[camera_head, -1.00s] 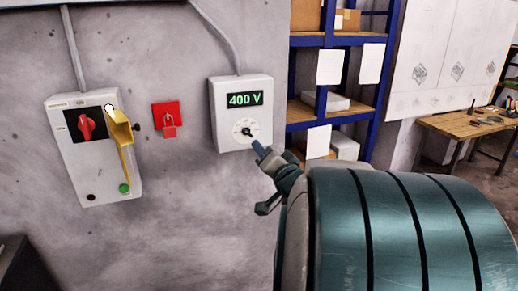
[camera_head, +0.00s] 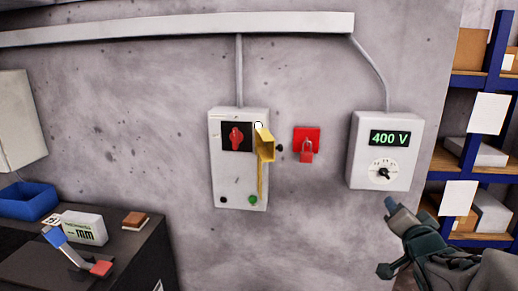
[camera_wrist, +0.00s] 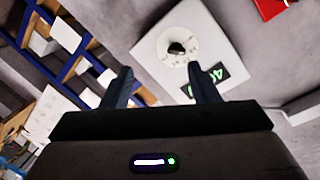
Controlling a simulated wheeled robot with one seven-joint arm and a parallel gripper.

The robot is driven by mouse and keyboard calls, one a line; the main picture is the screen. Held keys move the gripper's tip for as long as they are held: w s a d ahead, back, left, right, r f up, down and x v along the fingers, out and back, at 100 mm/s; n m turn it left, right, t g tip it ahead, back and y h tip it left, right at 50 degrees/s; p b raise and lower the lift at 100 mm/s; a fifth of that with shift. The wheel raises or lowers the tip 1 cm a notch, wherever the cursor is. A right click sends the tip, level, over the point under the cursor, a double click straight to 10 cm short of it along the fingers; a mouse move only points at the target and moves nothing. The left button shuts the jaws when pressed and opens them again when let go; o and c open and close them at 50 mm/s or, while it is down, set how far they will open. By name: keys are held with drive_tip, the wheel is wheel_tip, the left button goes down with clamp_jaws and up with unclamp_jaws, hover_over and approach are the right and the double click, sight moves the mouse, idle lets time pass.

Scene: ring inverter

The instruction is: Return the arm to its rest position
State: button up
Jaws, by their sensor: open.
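My gripper (camera_head: 388,237) is at the lower right in the head view, just below the voltage box (camera_head: 364,165). In the wrist view its two fingers (camera_wrist: 157,88) stand apart with nothing between them. The white voltage box shows a green "400 V" display and a round dial (camera_head: 384,172); the dial also shows in the wrist view (camera_wrist: 177,48), ahead of the fingers and apart from them. My forearm fills the lower right corner of the head view.
A switch box (camera_head: 240,190) with a red knob (camera_head: 236,139) and a yellow cover (camera_head: 265,150) hangs on the wall. A red padlock (camera_head: 306,152) is beside it. A dark workbench (camera_head: 135,258) stands at left and a blue shelf (camera_head: 485,100) at right.

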drive_tip(key=s+a+f+n+g+y, duration=0.2)
drive_tip(key=s+a+f+n+g, duration=0.3)
drive_tip(key=s+a, duration=0.3)
drive_tip(key=s+a+f+n+g+y, duration=0.2)
drive_tip(key=s+a+f+n+g, duration=0.3)
drive_tip(key=a, duration=0.6)
drive_tip(key=s+f+g, duration=0.2)
drive_tip(key=s, duration=0.1)
drive_tip(key=shift+s+a+g, duration=0.25)
drive_tip(key=shift+g, duration=0.15)
drive_tip(key=shift+f, duration=0.1)
idle(1.5)
